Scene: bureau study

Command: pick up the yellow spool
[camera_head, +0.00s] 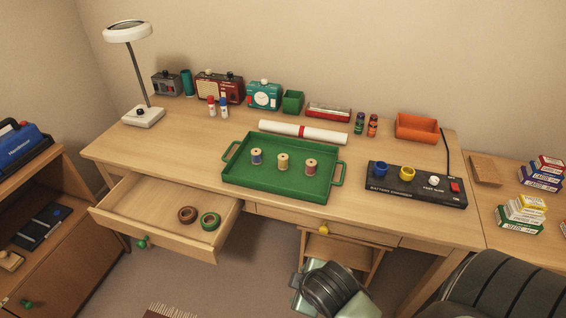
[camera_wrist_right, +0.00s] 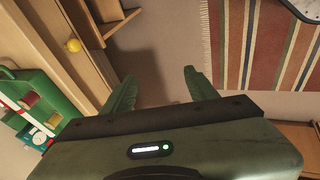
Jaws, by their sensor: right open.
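The yellow spool (camera_head: 283,163) stands upright in the green tray (camera_head: 245,184) on the desk, between a blue spool (camera_head: 256,157) and a red spool (camera_head: 310,168). My right gripper is open and empty (camera_wrist_right: 157,88), in front of the desk and below its top, well away from the spools. Its grey-green housing shows at the bottom of the head view. In the right wrist view the tray (camera_wrist_right: 42,84) appears at the left edge with the red spool (camera_wrist_right: 30,99) and what looks like the yellow spool (camera_wrist_right: 53,118). My left gripper is not in view.
An open drawer (camera_head: 140,205) holding two tape rolls juts out at front left. A paper roll (camera_head: 303,132) lies behind the tray; a battery charger (camera_head: 415,187) sits to its right. A lamp (camera_head: 142,116) and radios line the back. A dark chair (camera_head: 505,285) stands at lower right.

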